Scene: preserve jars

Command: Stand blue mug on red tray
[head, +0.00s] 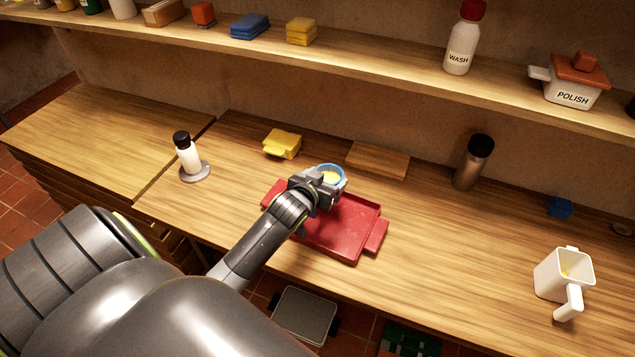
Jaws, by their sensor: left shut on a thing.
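The blue mug (335,171) shows as a blue rim with something yellow inside. It is upright at the far left part of the red tray (352,222), mostly hidden by my left gripper (326,183). My left gripper is shut on the mug. I cannot tell whether the mug's base touches the tray. The tray lies flat on the wooden counter, with a handle at each end. My right gripper is not in view.
A yellow block (283,143), a wooden board (378,160) and a dark bottle (473,162) stand behind the tray. A white bottle (188,155) is at left, a white square mug (563,276) at right. A shelf (370,52) overhangs the back.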

